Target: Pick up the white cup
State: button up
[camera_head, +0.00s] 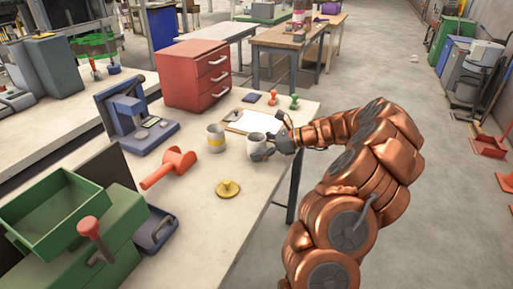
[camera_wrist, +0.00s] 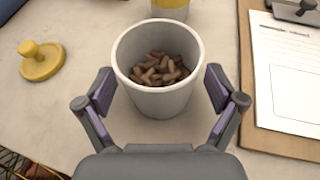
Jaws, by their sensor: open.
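The white cup (camera_head: 257,146) stands upright on the workbench, near the front of the clipboard. In the wrist view the white cup (camera_wrist: 158,100) is seen from above and holds brown pellets (camera_wrist: 160,69). My gripper (camera_head: 272,145) reaches in from the right at the cup. In the wrist view my gripper (camera_wrist: 160,88) is open, with one finger on each side of the cup. A small gap shows between each finger and the cup wall.
A grey cup with a yellow band (camera_head: 216,138) stands just left of the white cup. A clipboard (camera_wrist: 252,110) lies close to one finger. A yellow knobbed disc (camera_head: 228,188) and a red-orange tool (camera_head: 169,168) lie nearby. A red drawer unit (camera_head: 180,82) stands behind.

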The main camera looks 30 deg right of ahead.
jog(key=shift+w+a+f, duration=0.1)
jog(key=shift+w+a, duration=0.05)
jog(key=shift+a, duration=0.05)
jog(key=c, duration=1.3)
